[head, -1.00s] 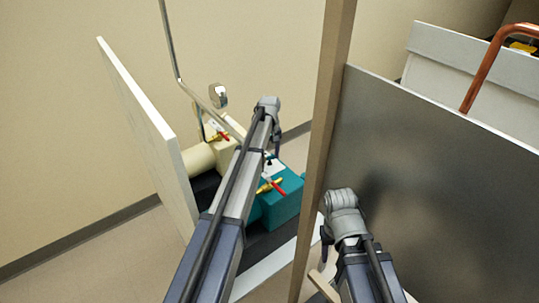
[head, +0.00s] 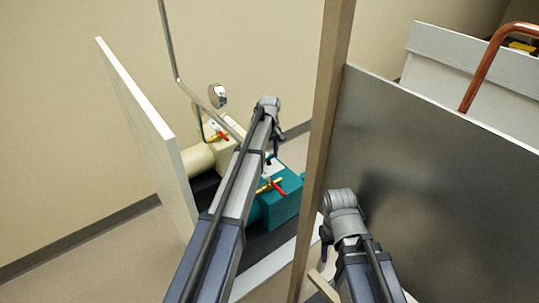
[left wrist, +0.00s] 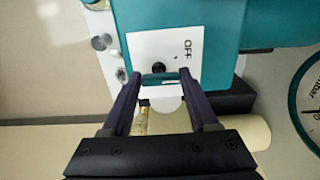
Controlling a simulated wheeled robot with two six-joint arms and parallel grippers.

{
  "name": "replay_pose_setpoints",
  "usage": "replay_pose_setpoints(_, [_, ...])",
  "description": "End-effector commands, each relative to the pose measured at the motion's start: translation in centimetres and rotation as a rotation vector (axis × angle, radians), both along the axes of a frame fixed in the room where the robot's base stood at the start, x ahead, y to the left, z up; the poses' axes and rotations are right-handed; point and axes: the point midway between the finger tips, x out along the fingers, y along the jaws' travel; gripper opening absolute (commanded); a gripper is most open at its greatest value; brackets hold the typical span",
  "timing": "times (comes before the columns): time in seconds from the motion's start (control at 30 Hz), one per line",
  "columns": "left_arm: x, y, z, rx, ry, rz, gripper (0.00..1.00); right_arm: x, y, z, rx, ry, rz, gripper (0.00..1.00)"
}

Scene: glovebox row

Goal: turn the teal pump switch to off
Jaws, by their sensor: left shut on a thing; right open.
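The teal pump (head: 285,205) stands low behind my left arm in the head view. In the left wrist view, its white switch plate (left wrist: 145,45) has a black hub and the word OFF at the upper right. The teal switch handle (left wrist: 158,79) lies crosswise between the fingertips of my left gripper (left wrist: 160,85), which is shut on it. In the head view my left gripper (head: 276,148) points down over the pump, and the switch is too small to make out. My right gripper (head: 323,258) is open beside the wooden post, its fingers partly hidden.
A cream pump (head: 225,150) stands behind the teal one. A red-handled valve (head: 277,186) sits on the teal pump. A white panel (head: 150,135), a wooden post (head: 325,140) and a dark panel (head: 430,190) flank the space. A round gauge (left wrist: 312,95) is at the right.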

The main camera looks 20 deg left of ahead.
Motion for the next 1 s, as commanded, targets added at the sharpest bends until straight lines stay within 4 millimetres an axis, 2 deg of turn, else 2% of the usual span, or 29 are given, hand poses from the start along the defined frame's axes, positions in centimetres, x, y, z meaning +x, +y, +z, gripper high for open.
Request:
replay_pose_setpoints(0.1, [0.0, 0.0, 0.0, 0.000, 0.000, -0.001, 0.04, 0.0, 0.0, 0.0, 0.000, 0.000, 0.000, 0.50])
replay_pose_setpoints(0.13, [0.0, 0.0, 0.0, 0.000, 0.000, -0.001, 0.62, 0.0, 0.0, 0.0, 0.000, 0.000, 0.000, 0.50])
replay_pose_setpoints(0.37, [0.0, 0.0, 0.0, 0.000, 0.000, -0.001, 0.88, 0.0, 0.0, 0.0, 0.000, 0.000, 0.000, 0.50])
replay_pose_setpoints(0.73, [0.0, 0.0, 0.3, 0.000, 0.000, -0.001, 0.90, 0.0, 0.0, 0.3, 0.000, 0.000, 0.000, 0.50])
replay_pose_setpoints(1.0, [0.0, 0.0, 2.5, 0.000, 0.000, -0.001, 0.90, 0.0, 0.0, 2.5, 0.000, 0.000, 0.001, 0.50])
